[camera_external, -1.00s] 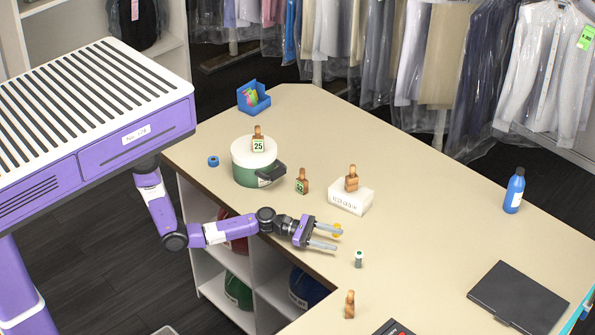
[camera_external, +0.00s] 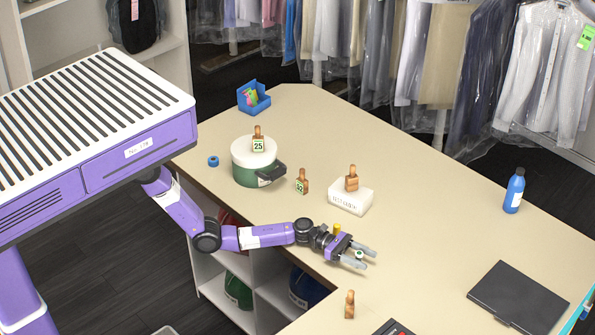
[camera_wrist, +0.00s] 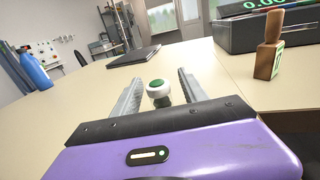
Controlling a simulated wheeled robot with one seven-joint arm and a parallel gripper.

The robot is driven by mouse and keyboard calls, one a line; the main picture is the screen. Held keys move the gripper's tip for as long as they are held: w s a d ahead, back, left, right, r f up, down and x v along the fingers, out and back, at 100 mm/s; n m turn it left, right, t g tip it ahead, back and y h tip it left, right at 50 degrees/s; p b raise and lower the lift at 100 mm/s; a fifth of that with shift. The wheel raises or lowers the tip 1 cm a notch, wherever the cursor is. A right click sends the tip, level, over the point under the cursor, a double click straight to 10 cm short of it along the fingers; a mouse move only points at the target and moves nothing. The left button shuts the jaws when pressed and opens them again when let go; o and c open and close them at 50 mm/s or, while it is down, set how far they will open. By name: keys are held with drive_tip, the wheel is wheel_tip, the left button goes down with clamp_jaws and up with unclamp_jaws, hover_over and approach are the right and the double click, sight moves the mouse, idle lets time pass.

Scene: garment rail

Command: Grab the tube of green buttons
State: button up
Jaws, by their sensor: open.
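The tube of green buttons (camera_wrist: 159,92) is a small upright tube with a white rim and a green top. It stands on the counter between the two fingers of my gripper (camera_wrist: 158,95) in the wrist view, with a gap showing on each side. In the external view the tube (camera_external: 360,254) shows only partly between the fingertips of my gripper (camera_external: 364,257). My gripper is open, low over the counter near its front edge. The lower part of the tube is hidden in the external view.
A yellow item (camera_external: 337,228) stands just behind my gripper. A wooden stamp (camera_external: 349,304) stands in front, and another (camera_external: 352,178) rests on a white box (camera_external: 350,199). A black flat case (camera_external: 518,297) and a blue bottle (camera_external: 514,190) are to the right. The counter between is clear.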

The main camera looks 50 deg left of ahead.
drive_tip(key=shift+w+d, duration=0.1)
drive_tip(key=shift+d, duration=0.3)
clamp_jaws()
